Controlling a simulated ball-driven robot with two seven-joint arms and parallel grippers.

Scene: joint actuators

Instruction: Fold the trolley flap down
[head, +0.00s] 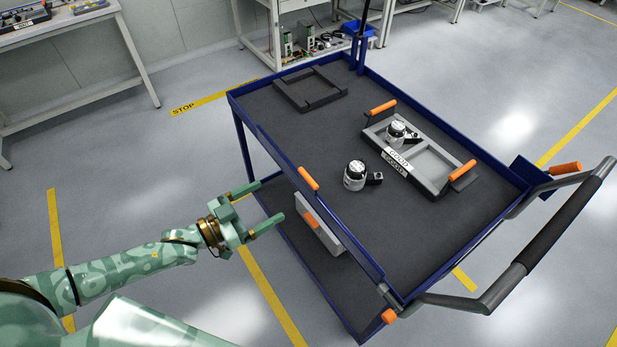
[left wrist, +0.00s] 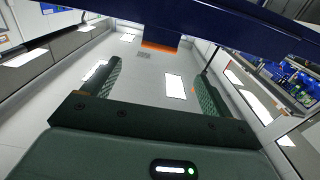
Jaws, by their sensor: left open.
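The blue trolley (head: 237,105) stands in the middle of the head view with a dark top. Its flap (head: 345,232) is a blue strip along the near left side, standing upright at the edge, with an orange handle (head: 308,178) on top. My left gripper (head: 268,203) is open and empty, just outside the trolley, left of and apart from the flap handle. In the left wrist view, a blue beam (left wrist: 225,22) with an orange part (left wrist: 160,46) crosses above and beyond the open fingers (left wrist: 159,70). My right gripper is not in view.
On the trolley top are a grey tray (head: 430,165) with orange handles, two actuators (head: 355,176) (head: 396,132), and a dark frame (head: 310,88). A light panel (head: 319,228) stands below. A push handle (head: 545,230) juts out right. Floor left of the trolley is clear.

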